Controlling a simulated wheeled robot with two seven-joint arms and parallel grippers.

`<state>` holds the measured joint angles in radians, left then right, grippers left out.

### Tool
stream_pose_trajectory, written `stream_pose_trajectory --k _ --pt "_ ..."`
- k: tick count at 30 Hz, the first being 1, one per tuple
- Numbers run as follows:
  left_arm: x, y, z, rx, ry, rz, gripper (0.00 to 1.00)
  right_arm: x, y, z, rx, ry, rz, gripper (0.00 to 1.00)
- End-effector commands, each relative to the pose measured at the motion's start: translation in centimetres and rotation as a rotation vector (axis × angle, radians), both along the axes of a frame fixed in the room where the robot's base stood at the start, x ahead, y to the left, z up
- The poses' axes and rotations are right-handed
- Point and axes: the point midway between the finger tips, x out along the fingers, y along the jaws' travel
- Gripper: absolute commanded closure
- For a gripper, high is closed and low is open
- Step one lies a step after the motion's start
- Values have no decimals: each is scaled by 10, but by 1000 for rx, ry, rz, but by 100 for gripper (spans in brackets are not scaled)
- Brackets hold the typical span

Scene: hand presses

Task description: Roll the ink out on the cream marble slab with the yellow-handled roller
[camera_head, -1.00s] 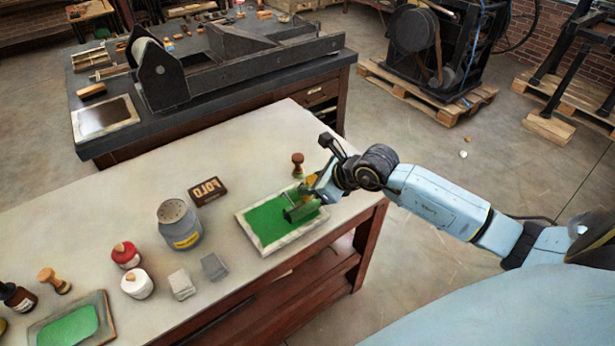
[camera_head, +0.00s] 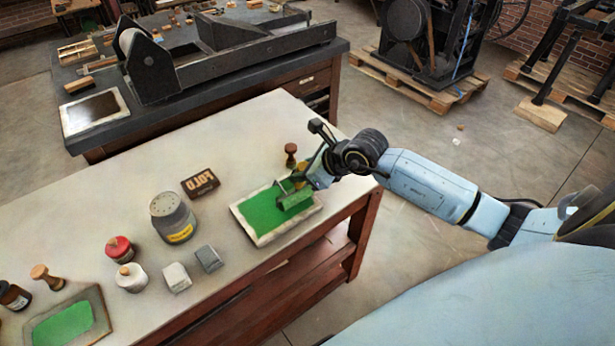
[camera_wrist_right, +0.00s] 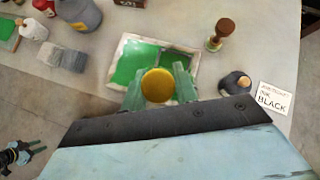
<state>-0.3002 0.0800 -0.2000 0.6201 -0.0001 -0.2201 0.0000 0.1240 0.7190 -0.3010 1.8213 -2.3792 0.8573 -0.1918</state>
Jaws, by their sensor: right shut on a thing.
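The cream marble slab (camera_head: 262,241) lies near the table's front right edge, with green ink over most of its face. It also shows in the right wrist view (camera_wrist_right: 118,58). The green-coated roller (camera_head: 294,201) is over the slab's right part; I cannot tell whether it touches the ink. My right gripper (camera_head: 310,178) is shut on the roller's yellow handle (camera_wrist_right: 157,86), its fingers on either side of it. A small dark gripper with teal fingers, likely my left gripper (camera_wrist_right: 36,148), shows at the lower left of the wrist view, over the floor.
A wooden-handled stamp (camera_head: 291,155) stands just behind the slab. A dark box (camera_head: 200,184), a grey shaker can (camera_head: 173,217) and grey blocks (camera_head: 208,259) are to the left. A dark pot (camera_wrist_right: 235,84) and a BLACK card (camera_wrist_right: 273,98) lie right of the slab.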

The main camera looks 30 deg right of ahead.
Motion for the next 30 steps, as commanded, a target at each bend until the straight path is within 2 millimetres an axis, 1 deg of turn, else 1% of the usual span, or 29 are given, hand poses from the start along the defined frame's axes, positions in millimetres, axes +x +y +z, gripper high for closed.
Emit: stream_pose_trajectory --k 6,18,26,30 --pt "0 0 -4 0 0 0 64 8 1 1 2 -6 1 98" --pt "0 0 -22 0 0 0 64 38 3 0 2 -7 -1 98" --pt "0 0 -26 0 0 0 64 45 4 0 3 -5 1 98" --pt "0 0 -33 0 0 0 64 56 5 -1 3 -5 1 98"
